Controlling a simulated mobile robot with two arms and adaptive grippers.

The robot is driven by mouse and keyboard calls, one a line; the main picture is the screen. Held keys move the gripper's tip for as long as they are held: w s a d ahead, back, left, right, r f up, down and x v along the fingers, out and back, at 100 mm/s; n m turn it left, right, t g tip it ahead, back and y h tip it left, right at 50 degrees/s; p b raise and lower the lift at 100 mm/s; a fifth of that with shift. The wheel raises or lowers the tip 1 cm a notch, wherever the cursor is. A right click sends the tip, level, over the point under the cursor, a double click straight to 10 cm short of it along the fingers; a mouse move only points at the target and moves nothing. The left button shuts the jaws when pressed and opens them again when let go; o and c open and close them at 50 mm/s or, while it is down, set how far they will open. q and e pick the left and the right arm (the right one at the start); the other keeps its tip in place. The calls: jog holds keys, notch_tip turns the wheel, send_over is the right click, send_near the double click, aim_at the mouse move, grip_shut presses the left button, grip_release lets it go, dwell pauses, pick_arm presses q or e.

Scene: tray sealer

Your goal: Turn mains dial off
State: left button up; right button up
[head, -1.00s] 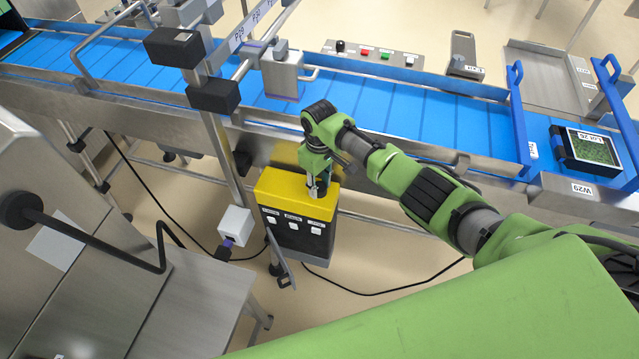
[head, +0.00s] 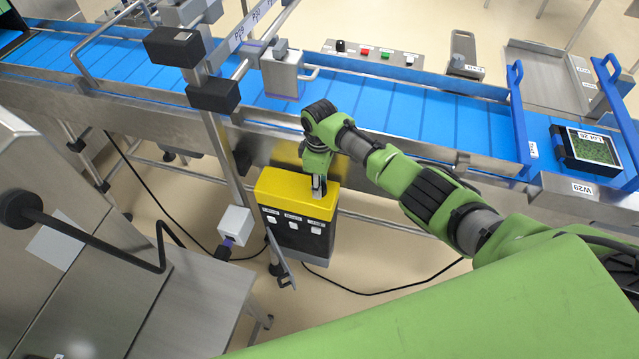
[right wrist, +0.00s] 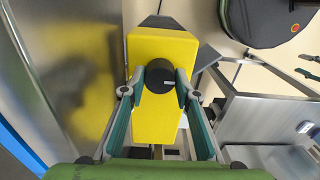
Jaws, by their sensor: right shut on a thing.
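The yellow-topped mains box (head: 284,188) with a black front stands below the conveyor in the head view. In the right wrist view its yellow top (right wrist: 155,45) carries a round black dial (right wrist: 160,74) with a small white mark. My right gripper (right wrist: 160,82) has a finger on each side of the dial and is shut on it. In the head view the right gripper (head: 319,188) points down at the right part of the yellow top, and the dial is hidden under it. My left gripper does not show in either view.
The blue conveyor (head: 390,104) runs above and behind the box. A white socket box (head: 236,226) and a steel post stand left of it. Black cables lie on the floor. A small panel with buttons (head: 375,53) sits beyond the conveyor.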

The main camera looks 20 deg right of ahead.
jog(key=shift+r, duration=0.1)
jog(key=shift+c, duration=0.2)
jog(key=o, duration=1.1)
notch_tip(320, 180, up, 12)
